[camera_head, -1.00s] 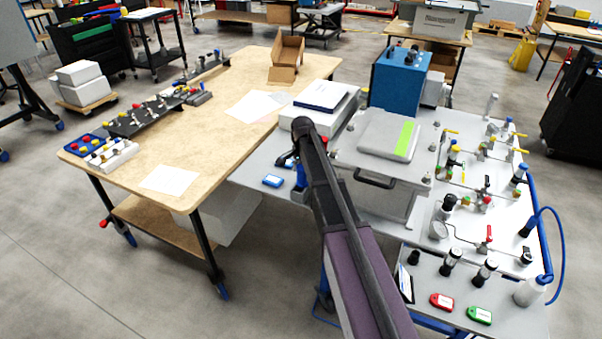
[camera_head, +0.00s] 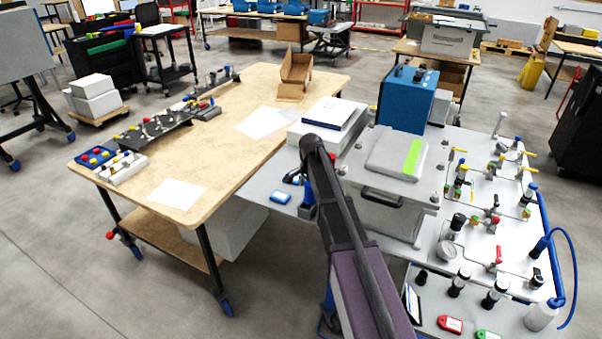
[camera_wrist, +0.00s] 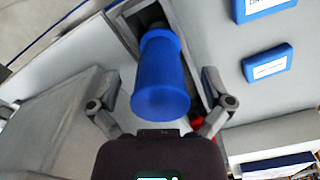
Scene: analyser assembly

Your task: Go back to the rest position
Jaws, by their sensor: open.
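My gripper (camera_wrist: 160,88) is open in the wrist view, with one finger on each side of a blue cylinder (camera_wrist: 162,72). I cannot tell whether the fingers touch it. The cylinder's far end reaches toward a dark rectangular opening in a grey surface. In the head view my arm reaches to the left edge of the grey workbench (camera_head: 262,180). A blue upright part (camera_head: 307,194) shows there beside my arm, and the fingers cannot be made out.
A blue labelled tag (camera_head: 280,197) lies close by; it also shows in the wrist view (camera_wrist: 268,64). The grey lidded case (camera_head: 385,205), blue box (camera_head: 405,98) and valve panel (camera_head: 490,200) stand right of my arm. A wooden table (camera_head: 225,150) is left.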

